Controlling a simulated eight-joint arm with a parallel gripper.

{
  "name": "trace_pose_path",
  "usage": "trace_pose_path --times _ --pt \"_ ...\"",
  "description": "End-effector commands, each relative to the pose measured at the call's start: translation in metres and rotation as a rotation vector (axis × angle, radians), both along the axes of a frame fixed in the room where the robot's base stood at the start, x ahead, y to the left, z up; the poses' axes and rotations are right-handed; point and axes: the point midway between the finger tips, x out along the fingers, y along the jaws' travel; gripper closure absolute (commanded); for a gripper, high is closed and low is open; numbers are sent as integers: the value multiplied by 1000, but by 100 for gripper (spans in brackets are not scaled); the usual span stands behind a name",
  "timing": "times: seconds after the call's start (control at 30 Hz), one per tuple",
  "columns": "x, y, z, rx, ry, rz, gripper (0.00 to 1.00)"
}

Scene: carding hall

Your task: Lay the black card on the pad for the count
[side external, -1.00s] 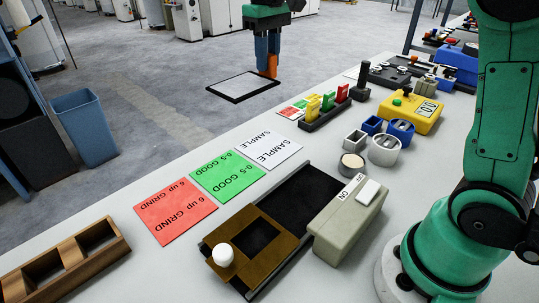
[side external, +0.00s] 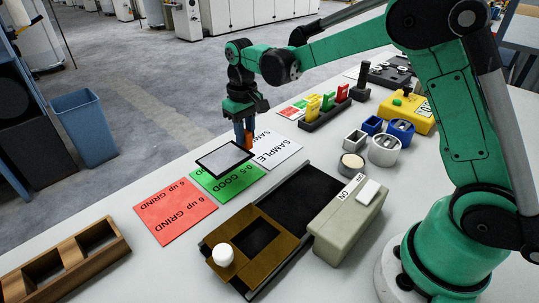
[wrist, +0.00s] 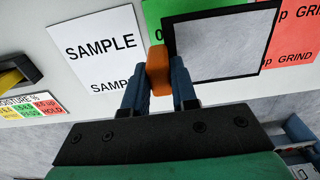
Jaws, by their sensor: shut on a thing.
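My gripper (side external: 244,138) is shut on the orange tab (wrist: 158,73) of a flat card (side external: 224,159). The card has a black border and a pale grey, mottled face; it also shows in the wrist view (wrist: 220,45). It looks level and above the pads, though its exact height is unclear. In the side view it overlaps the far part of the green "0-5 GOOD" pad (side external: 228,184). The white "SAMPLE" pad (side external: 276,150) lies to its right, partly behind the gripper. The red "6 up GRIND" pad (side external: 175,210) lies to its left and is uncovered.
A brown frame with a white knob (side external: 222,254) sits on a black tray (side external: 300,197) beside a grey switch box (side external: 350,218). A wooden rack (side external: 68,262) is at front left. Coloured blocks in a holder (side external: 325,108) and small cups (side external: 384,150) stand farther right.

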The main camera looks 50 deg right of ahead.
Motion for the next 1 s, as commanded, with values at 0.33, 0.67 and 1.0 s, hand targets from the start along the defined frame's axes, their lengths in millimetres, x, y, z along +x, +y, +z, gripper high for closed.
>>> trace_pose_path --times 0.33,0.67,1.0 --pt "1 0 -42 0 0 0 100" --pt "0 0 -51 0 0 0 100" --pt "0 0 -54 0 0 0 46"
